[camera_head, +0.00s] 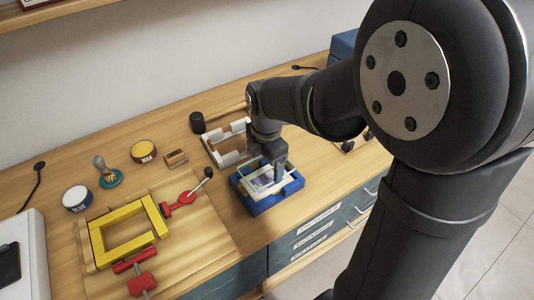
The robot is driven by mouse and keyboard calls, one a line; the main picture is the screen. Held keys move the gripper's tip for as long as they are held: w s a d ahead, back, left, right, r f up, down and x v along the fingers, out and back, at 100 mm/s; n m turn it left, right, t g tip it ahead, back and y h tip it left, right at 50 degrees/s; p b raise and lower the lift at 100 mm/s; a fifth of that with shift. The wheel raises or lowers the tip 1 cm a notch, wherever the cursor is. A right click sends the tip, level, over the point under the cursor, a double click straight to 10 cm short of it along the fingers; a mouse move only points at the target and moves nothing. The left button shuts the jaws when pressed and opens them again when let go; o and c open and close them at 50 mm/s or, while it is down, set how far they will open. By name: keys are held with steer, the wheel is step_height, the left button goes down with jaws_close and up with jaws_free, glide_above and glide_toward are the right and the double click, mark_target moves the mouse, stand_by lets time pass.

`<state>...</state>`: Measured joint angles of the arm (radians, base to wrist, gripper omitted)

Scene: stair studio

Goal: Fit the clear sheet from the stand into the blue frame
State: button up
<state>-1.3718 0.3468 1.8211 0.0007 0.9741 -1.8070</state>
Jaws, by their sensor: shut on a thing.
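The blue frame (264,206) lies on the wooden bench near its front edge, in the middle of the view. A pale-edged rectangular sheet (261,183), which looks like the clear sheet, is over or within the blue frame, inside its outline. My gripper (277,177) points down over the frame and is shut on the sheet, near its right part. I cannot tell whether the sheet lies flat in the frame or is slightly above it. The white stand (233,158) is just behind and left of the frame, and looks empty. My wrist hides part of its right side.
A yellow square frame (128,237) with red clamps (141,283) lies on a board at left. A mallet (198,123), a wax tin (143,152), a blue-labelled tin (77,198) and a brush (105,173) stand behind. Drawers (315,235) are below the front edge.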

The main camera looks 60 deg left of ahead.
mark_target(267, 167)
steer(key=shift+f, duration=2.25)
steer(key=shift+f, duration=0.2)
steer(key=o, duration=1)
steer(key=shift+c, duration=0.2)
steer(key=shift+r, duration=4.05)
steer(key=shift+f, duration=4.05)
